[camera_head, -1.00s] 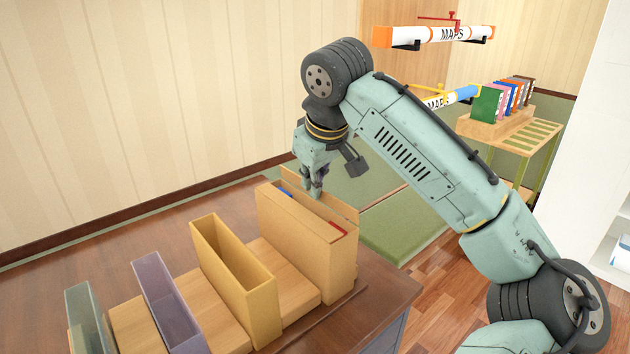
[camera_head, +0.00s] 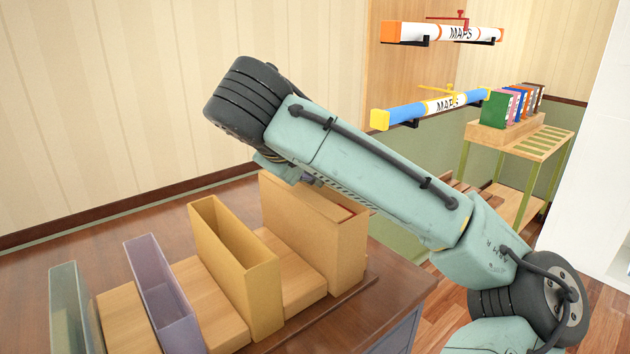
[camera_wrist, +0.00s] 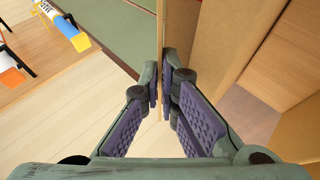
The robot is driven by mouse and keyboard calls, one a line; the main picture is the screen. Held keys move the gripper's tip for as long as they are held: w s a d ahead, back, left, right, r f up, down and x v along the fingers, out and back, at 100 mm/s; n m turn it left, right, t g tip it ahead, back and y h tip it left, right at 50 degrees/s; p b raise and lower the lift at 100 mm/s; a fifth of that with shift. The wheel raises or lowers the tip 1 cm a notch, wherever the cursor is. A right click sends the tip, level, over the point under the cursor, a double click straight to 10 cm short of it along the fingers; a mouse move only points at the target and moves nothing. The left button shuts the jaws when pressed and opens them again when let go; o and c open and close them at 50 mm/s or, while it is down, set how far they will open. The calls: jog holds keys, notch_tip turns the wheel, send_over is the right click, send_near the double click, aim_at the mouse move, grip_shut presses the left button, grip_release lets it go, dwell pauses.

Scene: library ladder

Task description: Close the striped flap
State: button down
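A tan cardboard box file (camera_head: 318,235) stands at the far end of the row on the desk. In the wrist view a thin upright tan panel (camera_wrist: 161,25), which appears to be the flap, is seen nearly edge-on beside the box's brown wall (camera_wrist: 212,45). I see no stripes on it from here. My gripper (camera_wrist: 161,92) has one finger on each side of this panel, and its pads appear closed on it. In the head view my arm hides the gripper and much of the box's top.
An open yellow holder (camera_head: 238,265), a purple holder (camera_head: 163,295) and a grey-green holder (camera_head: 75,305) stand to the left. Map tubes (camera_head: 430,107) hang on the back wall. A small table with books (camera_head: 515,105) stands at the right.

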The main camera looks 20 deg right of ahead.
jog(key=shift+a+f+t+h+b, duration=0.2)
jog(key=shift+t+h+b, duration=0.1)
jog(key=shift+h+b, duration=0.15)
jog(key=c, duration=1.8)
grip_release()
jog(key=shift+c, duration=0.2)
jog(key=shift+s, duration=0.1)
jog(key=v, duration=0.8)
jog(key=shift+c, duration=0.3)
